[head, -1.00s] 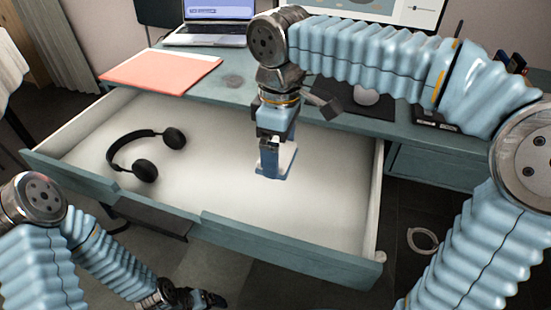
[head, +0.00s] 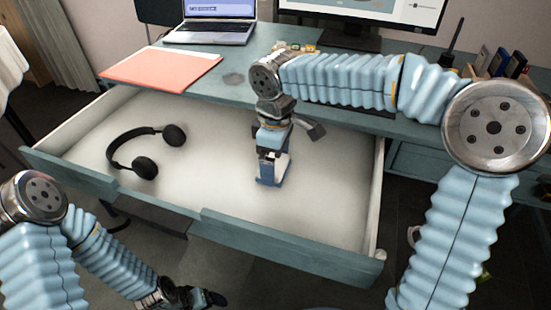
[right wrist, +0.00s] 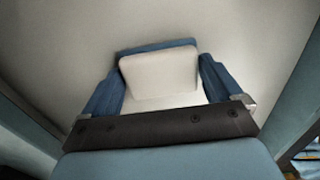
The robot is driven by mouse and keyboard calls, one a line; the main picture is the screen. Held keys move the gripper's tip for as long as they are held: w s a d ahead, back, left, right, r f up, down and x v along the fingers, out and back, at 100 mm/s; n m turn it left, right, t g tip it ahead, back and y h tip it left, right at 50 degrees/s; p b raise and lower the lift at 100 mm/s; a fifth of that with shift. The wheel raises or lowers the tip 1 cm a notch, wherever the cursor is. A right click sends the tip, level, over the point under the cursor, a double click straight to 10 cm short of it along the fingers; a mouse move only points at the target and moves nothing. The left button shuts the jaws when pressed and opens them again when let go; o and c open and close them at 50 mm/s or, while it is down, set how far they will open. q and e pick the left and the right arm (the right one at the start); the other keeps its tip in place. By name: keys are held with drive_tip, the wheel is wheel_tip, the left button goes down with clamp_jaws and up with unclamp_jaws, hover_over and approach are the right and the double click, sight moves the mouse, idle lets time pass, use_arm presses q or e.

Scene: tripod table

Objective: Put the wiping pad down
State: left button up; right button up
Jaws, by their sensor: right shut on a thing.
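The wiping pad shows in the right wrist view as a pale block (right wrist: 158,76) with a blue edge, between the two blue fingers of my right gripper (right wrist: 160,88). In the head view the right gripper (head: 272,160) points down inside the open drawer (head: 215,165), right of its middle, shut on the pad (head: 270,180). The pad is low over the pale drawer floor; I cannot tell whether it touches. My left gripper (head: 212,298) is outside the drawer, near the bottom edge of the picture, and its finger opening is unclear.
Black headphones (head: 147,150) lie in the drawer's left part. The drawer floor between them and the pad is clear. The drawer's front panel (head: 285,247) is nearest me. On the desk are a coral folder (head: 160,68), a laptop (head: 212,30) and a monitor (head: 365,12).

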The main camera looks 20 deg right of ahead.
drive_tip(key=o, duration=0.8)
drive_tip(key=shift+f, duration=0.1)
drive_tip(key=shift+r, duration=0.3)
wheel_tip(320, 180, up, 12)
drive_tip(key=p, duration=0.1)
drive_tip(key=shift+f+p, duration=0.15)
drive_tip(key=shift+p, duration=0.25)
